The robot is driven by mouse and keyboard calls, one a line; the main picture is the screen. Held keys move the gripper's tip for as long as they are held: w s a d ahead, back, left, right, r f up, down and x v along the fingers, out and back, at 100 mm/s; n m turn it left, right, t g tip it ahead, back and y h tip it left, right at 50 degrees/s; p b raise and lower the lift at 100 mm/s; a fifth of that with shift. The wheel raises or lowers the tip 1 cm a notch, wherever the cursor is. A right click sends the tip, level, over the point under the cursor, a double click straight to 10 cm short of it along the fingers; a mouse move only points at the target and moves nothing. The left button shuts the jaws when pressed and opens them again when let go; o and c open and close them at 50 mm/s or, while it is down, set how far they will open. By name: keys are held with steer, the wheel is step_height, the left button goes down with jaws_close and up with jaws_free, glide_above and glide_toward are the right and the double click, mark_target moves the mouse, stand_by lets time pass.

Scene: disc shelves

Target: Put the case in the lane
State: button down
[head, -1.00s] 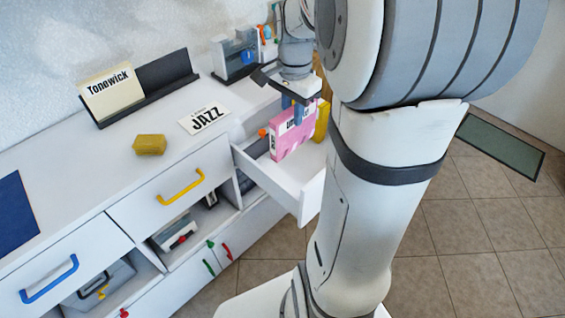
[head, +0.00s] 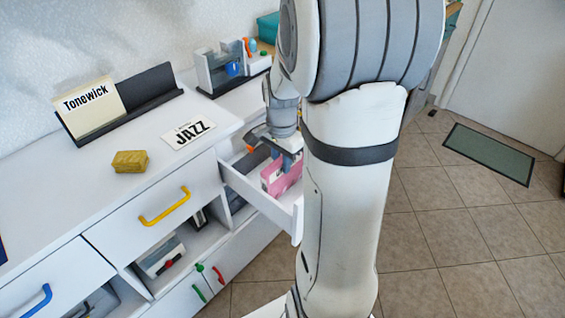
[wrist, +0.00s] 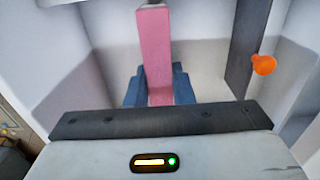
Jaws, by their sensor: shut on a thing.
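The pink case (head: 283,174) is in the open drawer (head: 262,196), upright on its edge, with its lower part down between the drawer walls. My gripper (head: 289,160) is shut on its top edge. In the wrist view the pink case (wrist: 155,55) stands between my blue fingers (wrist: 159,88), with pale drawer floor and walls around it. A dark divider (wrist: 247,45) with an orange knob (wrist: 263,64) stands to its right, apart from it. I cannot tell whether the case touches the drawer floor.
A white JAZZ card (head: 188,132), a yellow block (head: 130,161) and a Tonewick stand (head: 92,105) are on the cabinet top. A clear holder (head: 225,72) stands behind the drawer. My arm hides the drawer's right side.

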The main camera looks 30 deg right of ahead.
steer(key=shift+f, duration=0.15)
steer(key=c, duration=1.3)
jaws_free()
steer(key=shift+o, duration=0.2)
step_height(320, 180, up, 12)
steer(key=p, duration=0.3)
steer(key=s+a+f+n+t, duration=0.1)
steer(key=s+a+n, duration=1)
steer(key=n, duration=0.3)
steer(key=shift+s+a+f+t, duration=0.3)
steer(key=shift+s+a+t, duration=0.05)
steer(key=shift+s+t, duration=0.1)
steer(key=shift+r, duration=0.1)
